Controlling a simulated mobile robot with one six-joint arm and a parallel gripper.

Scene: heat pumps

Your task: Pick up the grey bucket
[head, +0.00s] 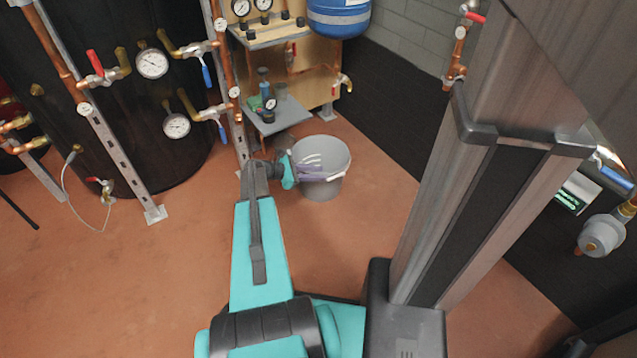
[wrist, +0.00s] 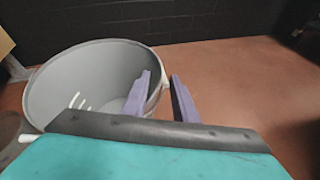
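The grey bucket (head: 322,185) stands upright on the floor, its open top facing up. It also shows in the wrist view (wrist: 60,90), at the left, with a white handle at its rim. My gripper (head: 316,174) is at the bucket's near left side in the head view. In the wrist view my gripper's purple fingers (wrist: 160,92) are apart. The left finger overlaps the bucket's opening and the right finger is outside it, with part of the rim showing in the gap. I cannot tell whether either finger touches the wall. My gripper hides the bucket's lower near side there.
A board with gauges, a small grey shelf (head: 275,116) and a blue tank (head: 339,16) stands behind the bucket. A large black tank (head: 110,140) with copper pipes and valves is at left. Dark wall (head: 400,95) runs behind. Reddish floor (head: 120,290) is clear at front left.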

